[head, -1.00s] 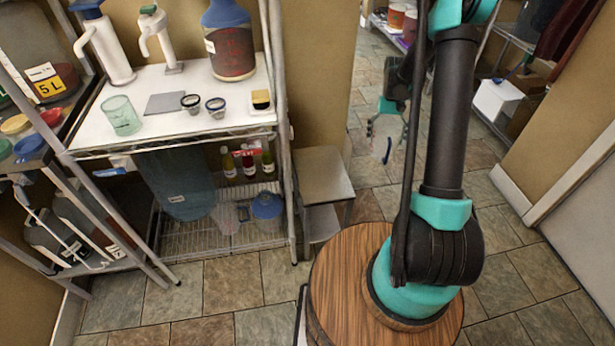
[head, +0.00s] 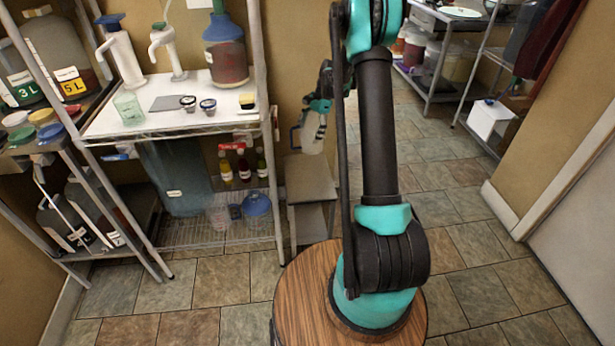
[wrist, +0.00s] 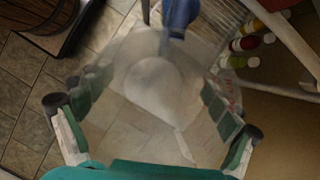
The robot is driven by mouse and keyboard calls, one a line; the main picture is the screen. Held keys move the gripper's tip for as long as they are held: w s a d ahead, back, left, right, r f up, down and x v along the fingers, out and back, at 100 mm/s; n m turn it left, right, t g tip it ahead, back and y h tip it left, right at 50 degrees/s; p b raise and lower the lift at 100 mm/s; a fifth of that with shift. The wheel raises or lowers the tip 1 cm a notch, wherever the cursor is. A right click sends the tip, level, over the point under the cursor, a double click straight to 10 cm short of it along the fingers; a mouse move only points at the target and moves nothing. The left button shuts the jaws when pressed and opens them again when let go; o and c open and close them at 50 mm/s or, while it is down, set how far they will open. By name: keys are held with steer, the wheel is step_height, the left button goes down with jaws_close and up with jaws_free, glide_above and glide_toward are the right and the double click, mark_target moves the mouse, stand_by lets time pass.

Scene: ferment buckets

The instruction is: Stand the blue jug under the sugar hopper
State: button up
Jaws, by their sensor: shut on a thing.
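My gripper (head: 318,104) is shut on a clear jug with a blue handle, the blue jug (head: 312,130). In the head view it hangs in the air in front of the wall, above the small metal step stool. In the wrist view the jug's see-through body (wrist: 155,85) lies between the two fingers of my gripper (wrist: 155,88), with its blue handle (wrist: 178,18) at the top. The jug looks empty, and its edges are blurred. I cannot make out a sugar hopper for certain in either view.
A wire rack with a white top (head: 180,119) stands at left, holding white pump dispensers (head: 120,55), a blue-topped bucket (head: 226,60) and a green glass (head: 128,109). The step stool (head: 308,180) stands beside it. Floor at right is open.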

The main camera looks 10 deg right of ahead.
mark_target(305, 123)
steer(key=w+m, duration=0.1)
steer(key=w+r+m+t, duration=0.1)
steer(key=w+a+r+m, duration=0.1)
steer(key=m, duration=0.1)
steer(key=shift+w+t, duration=0.2)
steer(key=shift+t, duration=0.1)
steer(key=shift+w, duration=0.15)
steer(key=shift+m, duration=0.3)
step_height(305, 123, down, 20)
steer(key=shift+r, duration=0.1)
steer(key=o, duration=0.9)
